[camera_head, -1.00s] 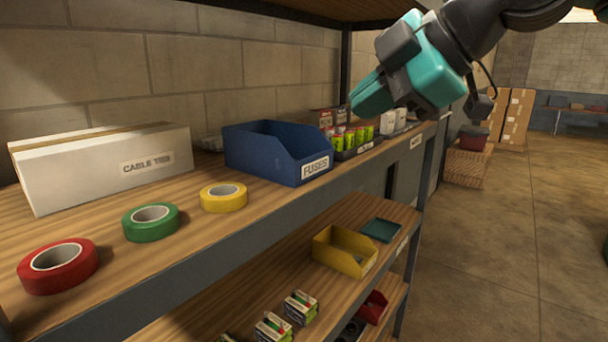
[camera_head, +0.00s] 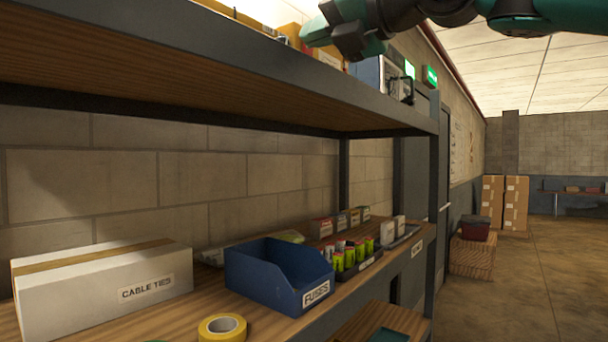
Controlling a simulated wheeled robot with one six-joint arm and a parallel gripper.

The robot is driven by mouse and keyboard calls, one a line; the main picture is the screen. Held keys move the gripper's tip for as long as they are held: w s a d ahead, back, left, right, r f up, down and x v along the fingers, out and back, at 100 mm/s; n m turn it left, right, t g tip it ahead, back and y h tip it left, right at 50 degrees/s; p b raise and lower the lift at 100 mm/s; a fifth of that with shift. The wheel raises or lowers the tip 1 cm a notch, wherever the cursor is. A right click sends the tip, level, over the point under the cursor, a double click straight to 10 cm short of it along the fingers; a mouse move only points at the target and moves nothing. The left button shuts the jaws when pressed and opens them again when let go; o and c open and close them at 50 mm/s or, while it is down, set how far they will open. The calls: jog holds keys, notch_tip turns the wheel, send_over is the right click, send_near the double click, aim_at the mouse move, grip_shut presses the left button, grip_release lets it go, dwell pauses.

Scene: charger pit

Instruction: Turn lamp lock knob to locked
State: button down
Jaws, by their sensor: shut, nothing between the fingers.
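My gripper (camera_head: 318,32) is teal and black and shows at the top of the head view, at the front edge of the upper shelf (camera_head: 230,95). Its fingers are shut with nothing in them. No lamp or lock knob can be made out for sure. A grey-blue box-like thing (camera_head: 368,72) with a dark frame at its right stands on the upper shelf, right of my gripper and partly behind it. I cannot tell what it is, and no knob shows on it.
The shelf below holds a white cable ties box (camera_head: 85,290), a blue fuses bin (camera_head: 262,272), green batteries (camera_head: 350,254) and a yellow tape roll (camera_head: 222,328). Orange things (camera_head: 245,18) stand on the upper shelf.

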jog(key=shift+x, duration=0.9)
jog(key=shift+r, duration=0.1)
jog(key=shift+r, duration=0.1)
